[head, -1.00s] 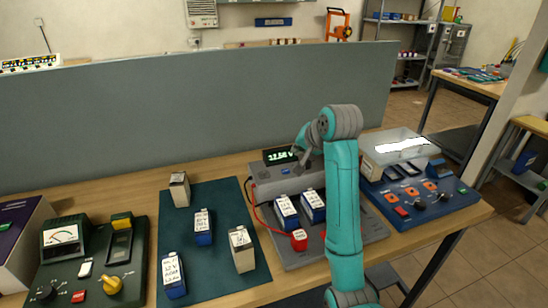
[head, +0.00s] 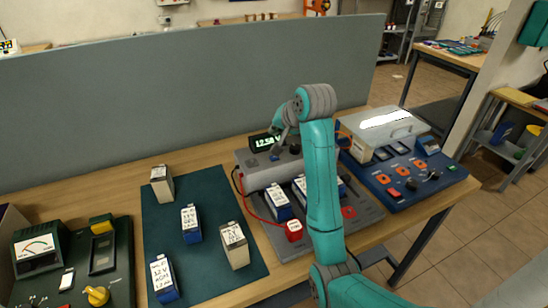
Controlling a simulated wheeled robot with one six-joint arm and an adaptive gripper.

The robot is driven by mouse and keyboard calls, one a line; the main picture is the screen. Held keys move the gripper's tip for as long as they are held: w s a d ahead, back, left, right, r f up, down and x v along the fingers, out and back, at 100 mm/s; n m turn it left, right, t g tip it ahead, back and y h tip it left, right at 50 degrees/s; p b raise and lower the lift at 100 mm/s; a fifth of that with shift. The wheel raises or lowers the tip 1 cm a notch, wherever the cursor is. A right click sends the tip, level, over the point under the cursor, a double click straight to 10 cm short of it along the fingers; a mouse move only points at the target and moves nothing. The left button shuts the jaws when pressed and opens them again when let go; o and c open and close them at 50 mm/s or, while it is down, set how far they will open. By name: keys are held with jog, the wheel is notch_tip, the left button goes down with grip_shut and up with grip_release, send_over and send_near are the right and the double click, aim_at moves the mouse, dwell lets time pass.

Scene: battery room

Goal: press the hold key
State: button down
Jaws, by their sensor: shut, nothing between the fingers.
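A grey tester (head: 262,180) stands at the back of the bench, with a lit green display (head: 266,143) reading about 12.58 V. On its sloping face I see a small blue key (head: 274,158) and dark round controls (head: 254,163). Their labels are too small to read, so I cannot tell which is the hold key. My arm reaches over the tester from the front right and bends down at its far end. My gripper (head: 279,150) is shut and empty, close to the display and the blue key. I cannot tell whether its tips touch the face.
Batteries (head: 278,202) stand on the tester's grey base, with a red clamp (head: 294,230) and red cable. More batteries stand on a dark green mat (head: 205,270). A blue unit with a pale cover (head: 385,128) is at right. A grey partition (head: 190,100) rises behind.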

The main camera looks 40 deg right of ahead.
aim_at(276, 158)
jog(key=shift+f, duration=3.5)
jog(key=shift+f, duration=0.4)
jog(key=shift+f, duration=0.35)
jog(key=shift+r, duration=0.8)
jog(key=shift+r, duration=2.5)
